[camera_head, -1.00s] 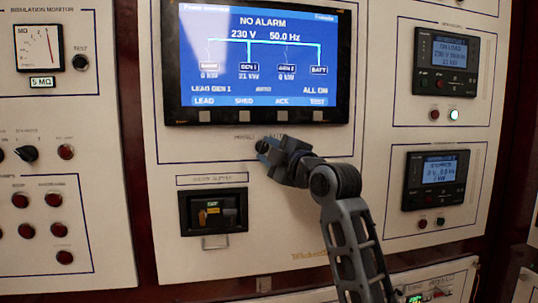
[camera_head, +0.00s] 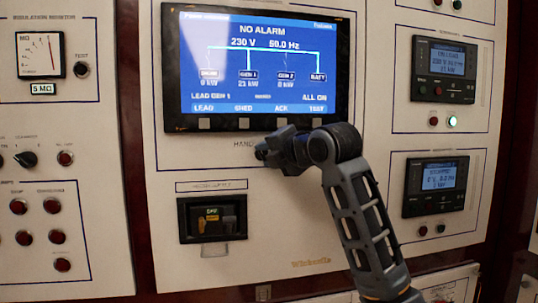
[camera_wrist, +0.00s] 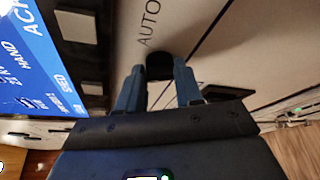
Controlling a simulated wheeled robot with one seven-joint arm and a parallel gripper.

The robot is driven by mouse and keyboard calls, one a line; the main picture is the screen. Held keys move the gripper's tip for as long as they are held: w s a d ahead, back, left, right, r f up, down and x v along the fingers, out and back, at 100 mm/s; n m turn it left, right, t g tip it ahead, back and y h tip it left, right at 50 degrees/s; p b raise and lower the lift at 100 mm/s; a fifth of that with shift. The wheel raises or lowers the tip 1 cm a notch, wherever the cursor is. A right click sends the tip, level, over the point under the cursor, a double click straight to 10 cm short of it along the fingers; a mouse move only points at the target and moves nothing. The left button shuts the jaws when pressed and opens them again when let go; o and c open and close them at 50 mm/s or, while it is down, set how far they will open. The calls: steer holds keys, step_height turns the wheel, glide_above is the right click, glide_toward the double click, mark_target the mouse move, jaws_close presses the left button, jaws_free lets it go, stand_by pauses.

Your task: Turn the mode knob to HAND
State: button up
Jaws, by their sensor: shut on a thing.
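The mode knob (camera_wrist: 160,65) is a dark round knob on the cream panel below the large screen. In the wrist view it sits between the two blue-grey fingers of my gripper (camera_wrist: 158,84), which is shut on it. The printed word AUTO stands just beyond the knob there. In the head view my gripper (camera_head: 264,151) reaches the panel under the screen and hides most of the knob; a HAND label shows to its left. The large blue screen (camera_head: 258,65) reads NO ALARM. In the wrist view the word HAND shows on this screen (camera_wrist: 25,50).
A row of square buttons (camera_head: 243,124) runs along the screen's lower bezel, close above my gripper. A black recessed breaker unit (camera_head: 212,218) is below left. Two small display modules (camera_head: 443,70) are on the right panel. Another knob (camera_head: 25,159) and several red lamps are at left.

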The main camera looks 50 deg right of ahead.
steer(key=shift+n+g, duration=0.4)
steer(key=shift+n, duration=0.1)
stand_by(0.3)
steer(key=o, duration=1)
steer(key=shift+b+v, duration=0.6)
steer(key=shift+v, duration=3.25)
steer(key=shift+a, duration=0.1)
